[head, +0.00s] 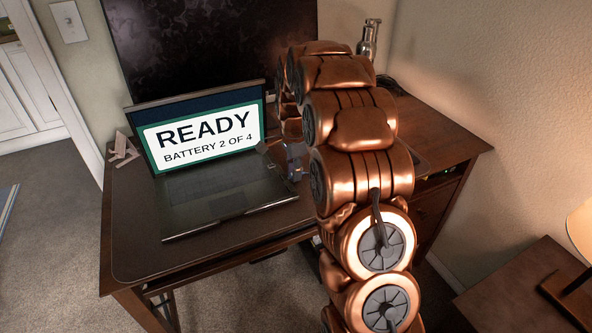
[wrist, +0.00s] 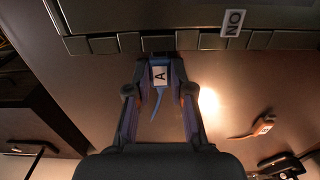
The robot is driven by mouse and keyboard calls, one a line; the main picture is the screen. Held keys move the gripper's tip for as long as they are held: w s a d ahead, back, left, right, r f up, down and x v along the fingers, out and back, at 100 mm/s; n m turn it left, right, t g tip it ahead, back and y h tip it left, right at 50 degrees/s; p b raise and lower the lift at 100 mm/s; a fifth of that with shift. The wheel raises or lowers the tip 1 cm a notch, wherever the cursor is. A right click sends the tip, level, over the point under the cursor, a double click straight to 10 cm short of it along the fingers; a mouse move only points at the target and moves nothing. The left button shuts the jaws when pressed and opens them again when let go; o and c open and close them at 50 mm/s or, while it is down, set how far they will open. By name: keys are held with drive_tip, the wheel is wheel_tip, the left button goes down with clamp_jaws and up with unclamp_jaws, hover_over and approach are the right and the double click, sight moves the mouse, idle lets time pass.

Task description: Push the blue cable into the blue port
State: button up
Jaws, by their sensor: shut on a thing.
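My gripper (wrist: 160,72) is shut on the blue cable's plug, which has a white label (wrist: 160,76) marked "A". The thin blue cable (wrist: 156,106) hangs back between my fingers. The plug points at the side edge of the laptop (wrist: 130,17), right at a row of dark port blocks. The blue port itself is not clearly visible behind the plug and fingertips. I cannot tell whether the plug is in it or just short of it. In the head view, my gripper (head: 295,160) is at the right side of the laptop (head: 225,190), partly hidden by my arm.
The laptop screen (head: 205,135) reads "READY BATTERY 2 OF 4". An "ON" label (wrist: 233,22) sits on the laptop edge. A small orange-brown item (wrist: 256,128) and a black object (wrist: 286,166) lie to the right on the desk. A dark monitor (head: 205,45) stands behind.

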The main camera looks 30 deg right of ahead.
sight(291, 175)
drive_tip(key=shift+a, duration=0.45)
drive_tip(key=o, duration=0.9)
drive_tip(key=shift+c, duration=0.2)
wheel_tip(291, 175, up, 12)
idle(0.5)
